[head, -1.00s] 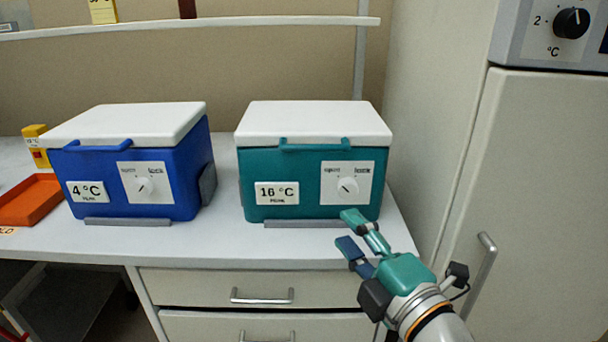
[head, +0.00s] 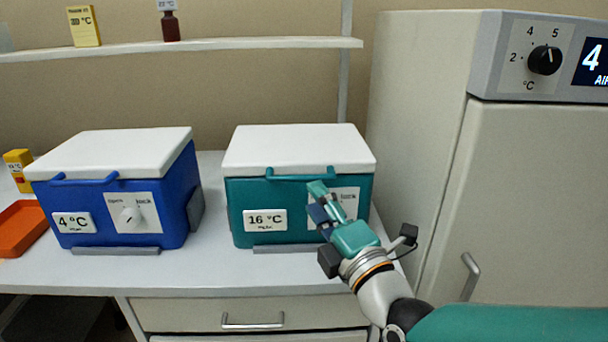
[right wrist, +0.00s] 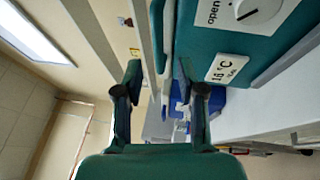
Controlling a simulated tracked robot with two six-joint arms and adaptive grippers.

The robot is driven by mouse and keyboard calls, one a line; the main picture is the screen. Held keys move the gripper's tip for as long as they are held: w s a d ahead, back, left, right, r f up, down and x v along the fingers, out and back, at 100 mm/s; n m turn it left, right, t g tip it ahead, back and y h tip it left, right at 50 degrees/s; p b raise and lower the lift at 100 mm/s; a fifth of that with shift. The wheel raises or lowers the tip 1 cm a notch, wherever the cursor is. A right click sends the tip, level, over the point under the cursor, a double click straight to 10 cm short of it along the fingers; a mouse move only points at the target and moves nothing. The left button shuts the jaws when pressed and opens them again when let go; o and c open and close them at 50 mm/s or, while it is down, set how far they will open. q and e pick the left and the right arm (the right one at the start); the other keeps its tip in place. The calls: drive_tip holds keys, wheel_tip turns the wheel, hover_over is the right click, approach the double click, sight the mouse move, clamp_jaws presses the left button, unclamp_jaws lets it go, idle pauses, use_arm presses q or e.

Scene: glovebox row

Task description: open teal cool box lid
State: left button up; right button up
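The teal cool box (head: 235,210) stands on the bench with its white lid (head: 298,148) shut. A teal handle bar (head: 300,173) runs along the lid's front edge. Its front bears a 16 °C label (head: 265,220) and a white lock panel (head: 348,195), whose dial is hidden behind my right gripper (head: 317,201). In the right wrist view the dial (right wrist: 246,9) shows beside the word "open". My right gripper is open and empty, in front of the box's right half and just below the handle; its fingers also show apart in the right wrist view (right wrist: 160,75). My left gripper is not in view.
A blue cool box (head: 85,215) labelled 4 °C stands to the left with its lid shut. An orange tray (head: 20,228) and a yellow box (head: 18,168) are at the far left. A tall fridge cabinet (head: 530,200) stands close on the right. A shelf (head: 200,45) runs above.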

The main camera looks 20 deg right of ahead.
sight(302, 181)
drive_tip(key=x, duration=0.5)
drive_tip(key=shift+w+r+p, duration=0.1)
drive_tip(key=shift+w+p, duration=0.2)
clamp_jaws()
